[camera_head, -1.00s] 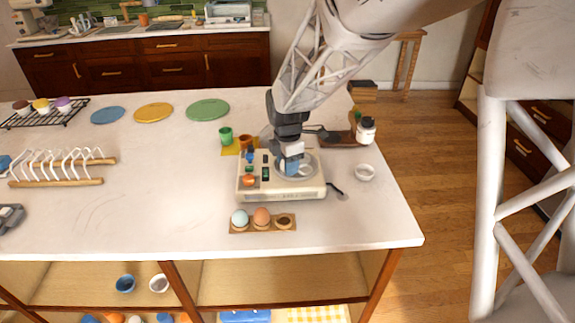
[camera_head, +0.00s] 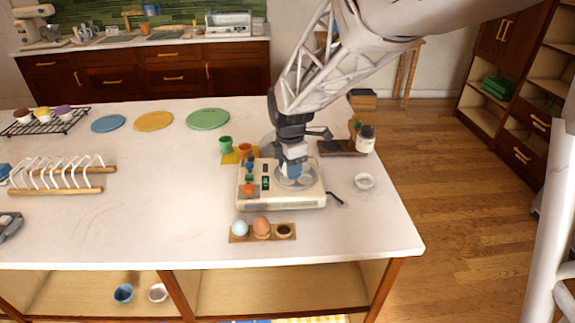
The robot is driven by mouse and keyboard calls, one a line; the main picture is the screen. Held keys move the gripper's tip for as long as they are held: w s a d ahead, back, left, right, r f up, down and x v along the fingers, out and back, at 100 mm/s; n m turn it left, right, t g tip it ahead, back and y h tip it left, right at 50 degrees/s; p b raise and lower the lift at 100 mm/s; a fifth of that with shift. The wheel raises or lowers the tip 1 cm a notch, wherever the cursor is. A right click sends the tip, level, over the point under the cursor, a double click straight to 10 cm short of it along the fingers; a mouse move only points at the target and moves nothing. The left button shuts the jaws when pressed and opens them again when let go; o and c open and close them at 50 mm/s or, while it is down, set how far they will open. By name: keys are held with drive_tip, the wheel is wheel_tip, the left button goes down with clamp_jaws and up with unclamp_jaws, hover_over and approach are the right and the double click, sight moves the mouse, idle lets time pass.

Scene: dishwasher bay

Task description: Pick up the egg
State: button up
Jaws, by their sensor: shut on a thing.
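My gripper (camera_head: 293,172) points down over the round clear top of a cream appliance (camera_head: 300,201) with buttons. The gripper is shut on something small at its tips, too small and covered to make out. A wooden holder (camera_head: 285,238) stands in front of the appliance. In it are a pale blue egg (camera_head: 239,228) at the left and a brown egg (camera_head: 261,225) in the middle; its right place shows a dark round hollow. Neither egg touches the gripper.
A green cup (camera_head: 226,144) is left of the gripper. A white-capped jar (camera_head: 365,140) stands on a dark board at right. Coloured plates (camera_head: 207,118) and a toast rack (camera_head: 60,175) are at left. The counter's middle-left is clear.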

drive_tip(key=s+d+r, duration=0.1)
drive_tip(key=s+d, duration=0.1)
drive_tip(key=s, duration=1.1)
drive_tip(key=shift+s+d, duration=0.15)
drive_tip(key=shift+d, duration=0.25)
drive_tip(key=shift+r, duration=0.15)
drive_tip(key=w+a, duration=0.5)
drive_tip(key=w, duration=0.6)
drive_tip(key=w+a, duration=0.6)
drive_tip(key=w, duration=0.6)
drive_tip(key=w+a, duration=0.5)
drive_tip(key=w, duration=0.6)
drive_tip(key=shift+w+a+r, duration=0.15)
drive_tip(key=shift+a+r, duration=0.05)
drive_tip(key=shift+r, duration=0.2)
drive_tip(key=shift+f, duration=0.25)
drive_tip(key=shift+f, duration=2.6)
drive_tip(key=shift+f, duration=0.45)
